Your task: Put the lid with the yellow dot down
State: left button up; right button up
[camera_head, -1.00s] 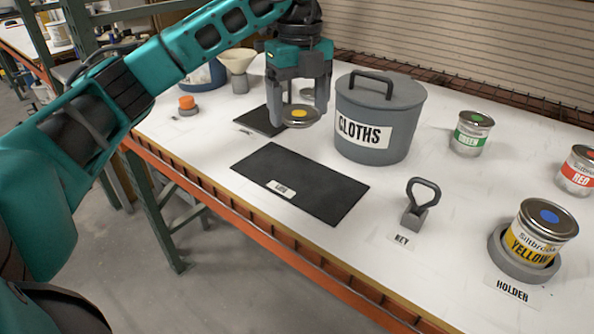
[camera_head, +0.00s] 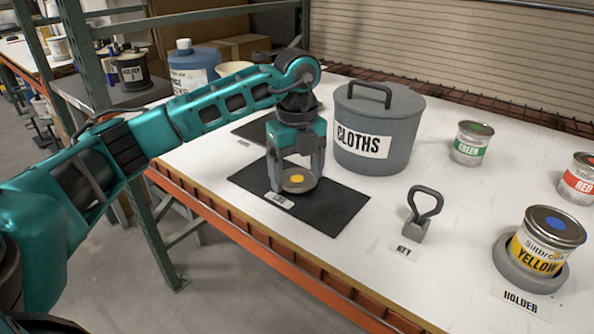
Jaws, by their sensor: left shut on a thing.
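The lid with the yellow dot (camera_head: 297,180) is a small round metal disc, held flat between the fingers of my left gripper (camera_head: 296,183). The gripper points down and is shut on the lid. Both are over the left part of the black mat (camera_head: 335,208), which has a small white label (camera_head: 279,200) at its front left edge. The lid is at or just above the mat; I cannot tell whether it touches. My right gripper is not in view.
The grey CLOTHS bin (camera_head: 377,130) stands just behind the mat. The key (camera_head: 422,214) in its stand is to the right. A yellow-labelled can (camera_head: 545,243) with a blue dot sits in the holder (camera_head: 515,272). Green (camera_head: 470,143) and red (camera_head: 580,177) cans stand farther back. The mat's right half is clear.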

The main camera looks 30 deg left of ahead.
aim_at(297, 178)
pick_arm(q)
jog(key=shift+f, duration=0.2)
jog(key=o, duration=0.9)
jog(key=shift+r, duration=0.1)
jog(key=shift+c, duration=0.2)
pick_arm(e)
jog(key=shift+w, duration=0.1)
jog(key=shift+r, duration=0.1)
pick_arm(q)
jog(key=shift+r, duration=0.25)
notch_tip(297, 178, up, 12)
jog(key=p, duration=0.2)
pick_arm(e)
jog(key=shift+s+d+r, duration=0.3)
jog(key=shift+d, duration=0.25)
pick_arm(q)
jog(key=shift+f, duration=0.1)
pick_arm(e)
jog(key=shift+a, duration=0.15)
